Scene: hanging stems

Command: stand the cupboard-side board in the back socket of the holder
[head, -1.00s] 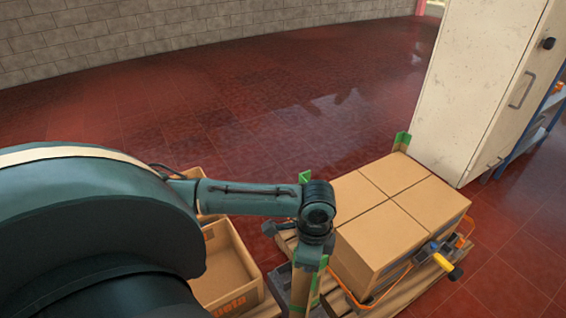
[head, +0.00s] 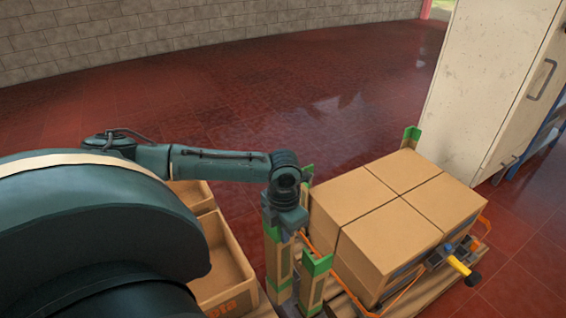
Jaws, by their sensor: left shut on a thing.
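My left gripper (head: 288,228) is shut on an upright wooden board (head: 279,262) with green ends, left of the box stack. The gripper hides part of it, and I cannot tell whether its foot touches anything. Another green-topped board (head: 318,267) stands just right of it, in front of the stack. A third green end (head: 308,172) shows behind the gripper. A green-topped board (head: 412,136) stands at the stack's far corner, nearest the cupboard. I cannot make out the holder or its back socket. My right gripper is not in view.
Cardboard boxes (head: 400,215) stand on a wooden pallet (head: 412,298), with an orange strap and a yellow-handled tool (head: 458,265) at the side. Open cartons (head: 222,262) lie left of the held board. A white cupboard (head: 480,85) stands behind right. The red floor beyond is clear.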

